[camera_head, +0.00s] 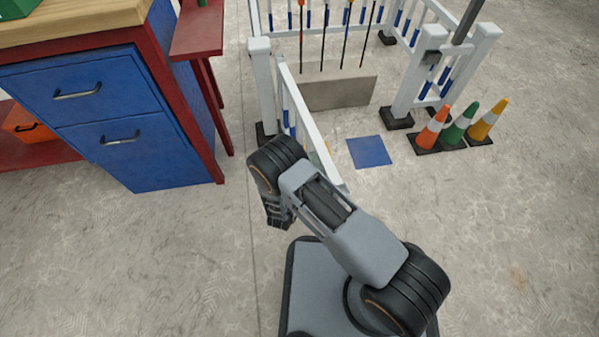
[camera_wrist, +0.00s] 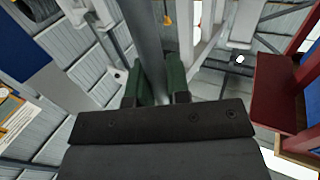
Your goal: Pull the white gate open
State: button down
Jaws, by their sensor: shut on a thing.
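The white gate (camera_head: 309,126) hangs from the left white post (camera_head: 262,85) in the head view. It stands swung outward at an angle toward me, leaving a gap to the right post (camera_head: 408,82). My arm hides its near end and lower part. My gripper (camera_head: 279,220) points down at the gate's left side, its fingers mostly hidden there. In the wrist view, its green-padded fingers (camera_wrist: 161,85) are shut on a grey upright bar (camera_wrist: 147,38), which looks like the gate's handle.
Orange, green and yellow cones (camera_head: 459,127) stand by the right post. A blue square (camera_head: 369,152) lies on the floor inside the opening, before a concrete block (camera_head: 340,91) with upright rods. A blue-drawered workbench (camera_head: 110,120) stands left. Floor at lower left is clear.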

jog(key=shift+w+a+r, duration=0.1)
jog(key=shift+w+a, duration=0.05)
jog(key=shift+a, duration=0.1)
jog(key=c, duration=1.1)
grip_release()
jog(key=shift+d, duration=0.1)
jog(key=p+v, duration=0.4)
jog(key=v, duration=1)
